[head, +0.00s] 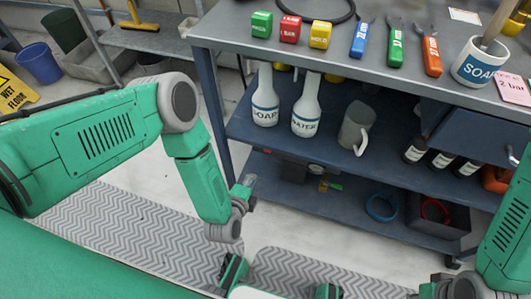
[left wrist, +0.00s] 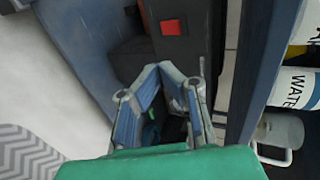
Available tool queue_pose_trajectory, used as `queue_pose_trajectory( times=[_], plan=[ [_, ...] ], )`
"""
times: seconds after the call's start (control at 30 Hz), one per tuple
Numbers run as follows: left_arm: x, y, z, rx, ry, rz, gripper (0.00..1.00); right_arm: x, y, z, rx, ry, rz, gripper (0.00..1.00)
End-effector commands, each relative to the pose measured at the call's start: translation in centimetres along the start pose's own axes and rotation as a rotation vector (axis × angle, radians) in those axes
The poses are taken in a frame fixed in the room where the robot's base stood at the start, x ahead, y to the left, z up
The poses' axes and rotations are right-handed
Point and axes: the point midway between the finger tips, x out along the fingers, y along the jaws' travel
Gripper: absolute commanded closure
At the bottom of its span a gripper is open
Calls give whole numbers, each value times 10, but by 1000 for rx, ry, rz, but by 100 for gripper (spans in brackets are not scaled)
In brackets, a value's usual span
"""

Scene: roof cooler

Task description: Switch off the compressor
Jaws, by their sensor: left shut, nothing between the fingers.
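A dark box with a red square switch (left wrist: 170,27) shows at the top of the left wrist view, and I take it for the compressor (left wrist: 190,45). In the head view a dark box (head: 291,170) sits on the lower shelf, partly in shadow. My left gripper (head: 246,182) is just in front of that shelf's left end, in front of the bench leg side. In the left wrist view its fingers (left wrist: 158,70) are together and empty, pointing toward the dark box, apart from the red switch as far as I can tell. My right gripper is out of sight.
The blue bench (head: 330,190) has a middle shelf with a SOAP bottle (head: 265,100), a WATER bottle (head: 306,108) and a grey jug (head: 355,130) above the lower shelf. A bench leg (head: 212,110) stands left. Patterned mats (head: 150,230) cover the floor in front.

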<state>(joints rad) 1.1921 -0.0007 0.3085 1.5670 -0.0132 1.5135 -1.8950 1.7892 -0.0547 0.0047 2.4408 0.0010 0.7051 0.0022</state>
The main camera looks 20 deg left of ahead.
Motion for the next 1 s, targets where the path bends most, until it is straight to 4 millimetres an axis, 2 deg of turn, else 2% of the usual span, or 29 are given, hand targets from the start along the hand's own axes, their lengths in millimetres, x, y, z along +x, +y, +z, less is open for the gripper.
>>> queue_pose_trajectory(
  times=[0.23,0.37,0.47,0.83,1.0],
  plan=[
    [1,0,0,-2,1,2,100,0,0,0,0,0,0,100],
    [9,0,0,-3,0,0,100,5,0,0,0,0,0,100],
    [24,2,0,-4,0,-2,100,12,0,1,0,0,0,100],
    [102,4,1,-5,-1,-1,100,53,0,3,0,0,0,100],
    [124,-12,0,-5,0,-1,100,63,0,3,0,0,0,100]
  ],
)
